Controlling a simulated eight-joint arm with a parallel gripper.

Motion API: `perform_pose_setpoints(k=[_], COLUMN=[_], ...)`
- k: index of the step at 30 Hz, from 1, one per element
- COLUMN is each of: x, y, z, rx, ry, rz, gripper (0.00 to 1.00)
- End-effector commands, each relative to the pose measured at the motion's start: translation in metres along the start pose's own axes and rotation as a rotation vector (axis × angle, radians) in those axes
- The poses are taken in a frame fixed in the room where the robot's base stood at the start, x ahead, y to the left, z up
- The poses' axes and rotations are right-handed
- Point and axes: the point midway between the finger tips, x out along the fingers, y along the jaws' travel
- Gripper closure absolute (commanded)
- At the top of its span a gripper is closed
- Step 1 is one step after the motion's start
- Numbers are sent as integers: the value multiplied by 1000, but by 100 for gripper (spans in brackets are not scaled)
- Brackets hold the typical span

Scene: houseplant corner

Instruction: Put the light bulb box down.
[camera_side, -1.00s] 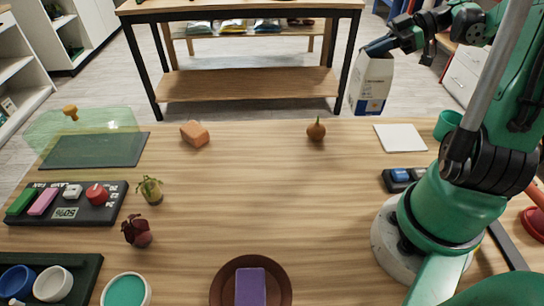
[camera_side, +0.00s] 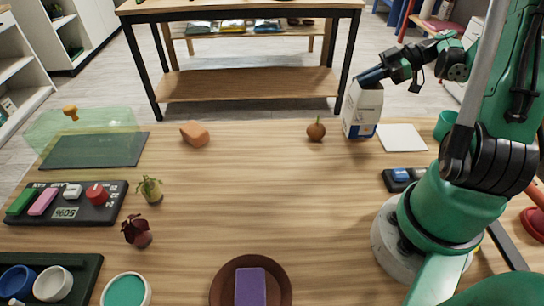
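The light bulb box (camera_side: 361,112) is a white carton with a dark blue lower part. It is upright at the far edge of the wooden table, between the onion-like bulb (camera_side: 316,129) and the white square pad (camera_side: 402,138). Its base appears at table height, but I cannot tell whether it touches the top. My gripper (camera_side: 368,78) reaches in from the right and is shut on the box's upper end. The fingertips are partly hidden by the box.
An orange-brown block (camera_side: 195,134) lies at the far left-centre. A black control panel (camera_side: 68,204), small plants and bowls fill the left side. A brown saucer (camera_side: 219,284) bears a purple block (camera_side: 250,287) in front. The table's middle is clear.

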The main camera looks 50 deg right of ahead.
Motion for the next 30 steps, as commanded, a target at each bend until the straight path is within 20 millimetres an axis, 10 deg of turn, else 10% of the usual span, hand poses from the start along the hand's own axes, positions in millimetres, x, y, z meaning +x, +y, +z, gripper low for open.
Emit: perform_pose_setpoints(k=[20,24,30], x=[5,5,5], y=[0,0,0], z=[9,9,9], rx=[0,0,0], ry=[0,0,0], rz=[0,0,0], gripper=[100,63,60])
